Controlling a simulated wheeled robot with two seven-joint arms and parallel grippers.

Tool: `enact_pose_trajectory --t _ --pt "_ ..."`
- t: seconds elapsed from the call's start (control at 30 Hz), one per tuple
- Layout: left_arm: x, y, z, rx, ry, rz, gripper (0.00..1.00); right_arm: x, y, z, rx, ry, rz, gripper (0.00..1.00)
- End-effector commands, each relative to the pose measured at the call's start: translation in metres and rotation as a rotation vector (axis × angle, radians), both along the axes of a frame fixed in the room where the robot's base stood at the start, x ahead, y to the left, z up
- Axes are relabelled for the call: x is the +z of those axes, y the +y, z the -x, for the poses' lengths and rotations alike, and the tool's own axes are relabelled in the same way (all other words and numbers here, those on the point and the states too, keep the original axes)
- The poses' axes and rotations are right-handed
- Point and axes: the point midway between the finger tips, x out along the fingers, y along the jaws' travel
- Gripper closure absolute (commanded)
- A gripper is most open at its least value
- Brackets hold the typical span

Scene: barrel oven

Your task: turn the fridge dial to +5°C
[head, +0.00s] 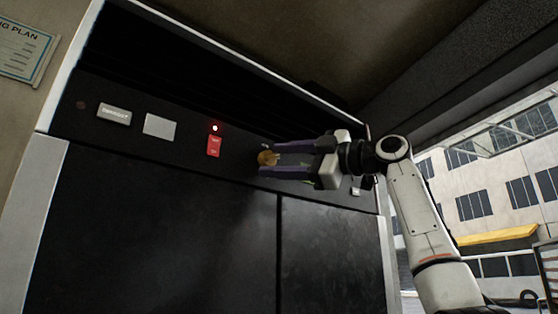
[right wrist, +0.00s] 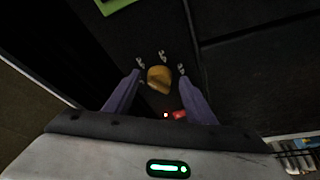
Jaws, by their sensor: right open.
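The fridge dial (head: 267,158) is a round orange-yellow knob on the black upper panel of the fridge. In the right wrist view the dial (right wrist: 159,78) lies between my fingers, with small pale markings around it that are too blurred to read. My right gripper (head: 262,157) comes in from the right and is open, one purple finger above the dial and one below. I cannot tell whether the fingers touch it. The pointing direction of the dial is unclear. My left gripper is not in view.
Left of the dial on the panel (head: 75,122) are a red switch (head: 214,146) with a lit red light (head: 215,128), a blank pale plate (head: 159,126) and a defrost label (head: 114,113). Dark fridge doors (head: 170,225) lie below. A wide opening to outside is at the right.

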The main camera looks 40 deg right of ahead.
Motion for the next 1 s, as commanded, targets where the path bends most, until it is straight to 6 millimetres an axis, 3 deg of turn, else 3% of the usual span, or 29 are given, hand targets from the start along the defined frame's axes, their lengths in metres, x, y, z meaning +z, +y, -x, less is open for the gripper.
enact_pose_trajectory --t 0.5,0.7,1.0 --pt "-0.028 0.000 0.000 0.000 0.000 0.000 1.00 -0.018 -0.036 0.079 -0.001 -0.002 0.000 0.50" --pt "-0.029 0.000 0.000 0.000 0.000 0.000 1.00 -0.019 -0.041 0.090 0.000 0.000 0.000 0.50" --pt "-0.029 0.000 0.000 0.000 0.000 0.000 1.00 -0.019 -0.041 0.090 0.000 0.000 0.000 0.50"
